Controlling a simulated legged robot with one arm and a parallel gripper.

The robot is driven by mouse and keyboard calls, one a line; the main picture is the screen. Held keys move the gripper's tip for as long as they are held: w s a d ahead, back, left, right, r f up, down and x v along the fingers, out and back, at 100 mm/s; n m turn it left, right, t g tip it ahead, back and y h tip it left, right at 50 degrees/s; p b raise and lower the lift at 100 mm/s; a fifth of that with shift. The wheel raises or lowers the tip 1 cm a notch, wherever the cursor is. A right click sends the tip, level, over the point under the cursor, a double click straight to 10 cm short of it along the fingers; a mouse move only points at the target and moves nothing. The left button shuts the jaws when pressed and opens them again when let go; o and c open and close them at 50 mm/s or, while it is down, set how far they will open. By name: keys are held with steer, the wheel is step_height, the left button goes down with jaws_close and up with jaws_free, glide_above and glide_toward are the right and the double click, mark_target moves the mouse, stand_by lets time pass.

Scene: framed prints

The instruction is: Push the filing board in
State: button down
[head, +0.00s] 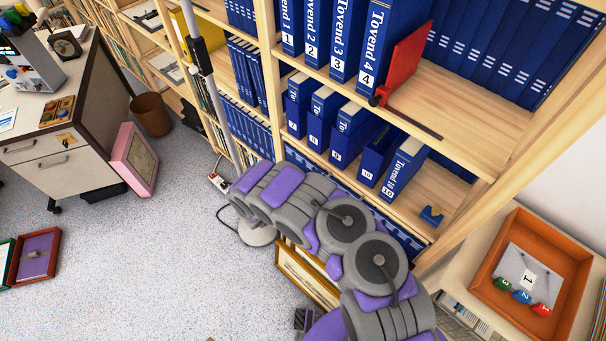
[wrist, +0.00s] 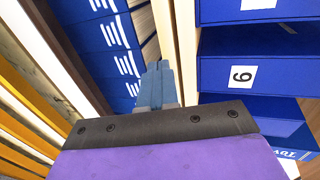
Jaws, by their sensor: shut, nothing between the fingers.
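No thing in view is plainly marked as the filing board; blue filing binders stand on the shelves. On the upper shelf, binders numbered 1 to 4 (head: 374,40) stand upright beside a red upright board (head: 405,62) on a dark slide. On the shelf below, more numbered binders (head: 352,128) stand, and the rightmost (head: 402,168) leans. In the wrist view, a blue binder with a number label (wrist: 240,77) is close on the right. My gripper (wrist: 158,75) is shut and empty, in front of the pale shelf upright. In the head view my arm hides the gripper.
The wooden shelf unit (head: 470,135) fills the upper right. An orange tray (head: 530,275) holds a grey plate and coloured tags at right. A pole lamp (head: 200,60) stands left of my arm. A pink frame (head: 133,160) leans by the desk. The carpet (head: 150,250) is mostly clear.

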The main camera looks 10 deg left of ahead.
steer(key=shift+w+a+f+p+v, duration=0.45)
steer(key=shift+a+p+v, duration=0.55)
steer(key=shift+v, duration=4.7)
steer(key=w+d+r+m+g+h, duration=0.3)
steer(key=d+r+m+g+h, duration=0.2)
steer(key=d+r+m, duration=0.95)
steer(key=s+d+r+m+g, duration=0.3)
steer(key=s+d+r+m, duration=0.15)
steer(key=d+r, duration=0.25)
steer(key=s+d+r+m+g, duration=0.3)
steer(key=d+r+m, duration=0.2)
steer(key=d+r, duration=0.25)
steer(key=s+d+r+m+g+y, duration=0.2)
steer(key=s+r+m+y, duration=0.1)
steer(key=s+m, duration=0.5)
steer(key=s+d+r+m+g+y, duration=0.25)
steer(key=s+m+y, duration=0.2)
steer(key=s, duration=0.45)
steer(key=s+a+r+m+t+y, duration=0.1)
steer(key=s+a+m+y, duration=0.2)
steer(key=s+a+m, duration=0.1)
steer(key=s+a+r+m+t+y, duration=0.1)
steer(key=s+a+m+y, duration=0.2)
steer(key=s, duration=0.6)
steer(key=a+m, duration=0.2)
steer(key=m, duration=0.1)
